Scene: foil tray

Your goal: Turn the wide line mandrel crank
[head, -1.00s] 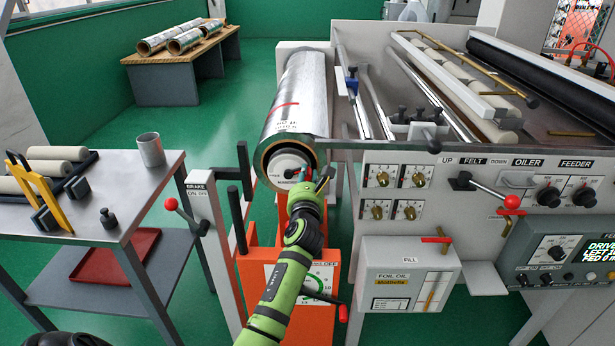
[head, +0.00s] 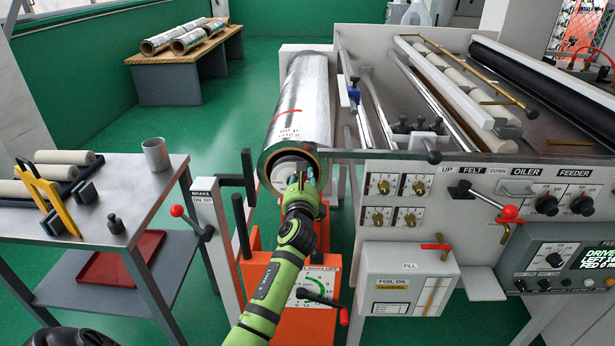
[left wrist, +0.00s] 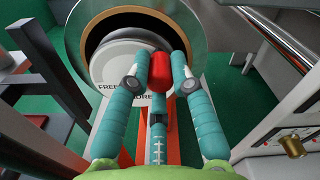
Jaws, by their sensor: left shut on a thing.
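The wide line mandrel's white hub (left wrist: 112,68) sits in the open near end of a large foil roll (head: 304,105). In the left wrist view the crank's red grip (left wrist: 160,69) stands in front of the hub, between my fingers. My left gripper (head: 303,174) is at the lower right of the roll's end. It also shows in the left wrist view (left wrist: 160,78), shut on the red grip. The fingers hide most of the crank in the head view. Lettering on the hub is partly covered. My right gripper is not in view.
An orange stand (head: 310,325) with a dial and black lever is below the roll. A brake lever with a red ball (head: 177,211) is to the left. The machine's front panel (head: 345,215) is close on the right. A metal table (head: 125,190) stands at left.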

